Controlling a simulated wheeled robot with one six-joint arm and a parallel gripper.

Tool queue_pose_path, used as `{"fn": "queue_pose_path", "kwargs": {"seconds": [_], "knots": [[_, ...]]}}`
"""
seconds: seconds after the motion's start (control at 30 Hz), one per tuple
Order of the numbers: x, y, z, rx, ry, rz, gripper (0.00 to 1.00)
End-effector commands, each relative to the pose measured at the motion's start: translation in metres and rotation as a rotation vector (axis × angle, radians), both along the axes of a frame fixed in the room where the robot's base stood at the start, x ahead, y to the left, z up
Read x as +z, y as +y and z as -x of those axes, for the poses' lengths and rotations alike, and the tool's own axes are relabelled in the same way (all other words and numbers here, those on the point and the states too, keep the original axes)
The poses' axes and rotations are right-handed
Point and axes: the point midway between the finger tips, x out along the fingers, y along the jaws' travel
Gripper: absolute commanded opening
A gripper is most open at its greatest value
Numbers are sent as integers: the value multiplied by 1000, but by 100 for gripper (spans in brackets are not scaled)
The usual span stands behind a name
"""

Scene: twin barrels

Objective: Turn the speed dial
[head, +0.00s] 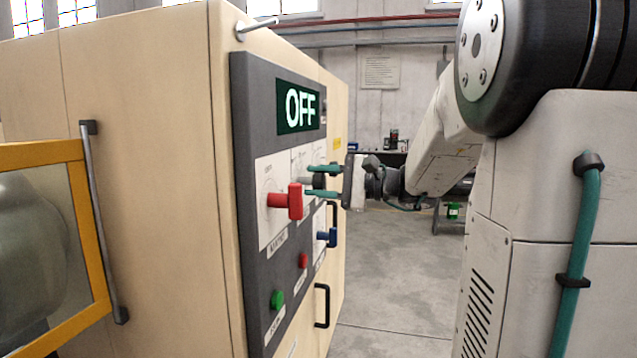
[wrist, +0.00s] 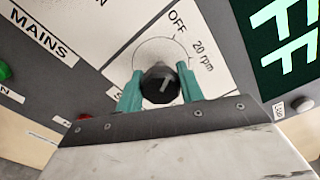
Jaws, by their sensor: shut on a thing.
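The speed dial (wrist: 161,84) is a black knob with a pale pointer mark on a white plate. Around it runs a thin arc with the labels OFF and 20 rpm. My gripper (wrist: 159,72) has its two green fingers on either side of the knob and is shut on it. In the head view my gripper (head: 309,180) reaches the panel from the right, and the dial (head: 319,183) shows dark between the fingers. The display (head: 298,107) above reads OFF. The pointer's exact setting is hard to read.
A red handle (head: 287,200) marked MAINS sticks out left of my fingers, and a blue handle (head: 328,237) sits below them. Green (head: 278,299) and red (head: 303,261) buttons are lower on the panel. Open floor (head: 395,280) lies right of the cabinet.

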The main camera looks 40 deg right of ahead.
Motion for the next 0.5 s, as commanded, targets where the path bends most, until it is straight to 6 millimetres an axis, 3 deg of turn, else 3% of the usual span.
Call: {"fn": "queue_pose_path", "kwargs": {"seconds": [0.17,0.2,0.27,0.5], "knots": [[-2,1,1,3,4,0,15],[-2,1,1,3,4,0,46],[-2,1,0,2,3,0,59],[-1,0,0,1,2,0,59]]}}
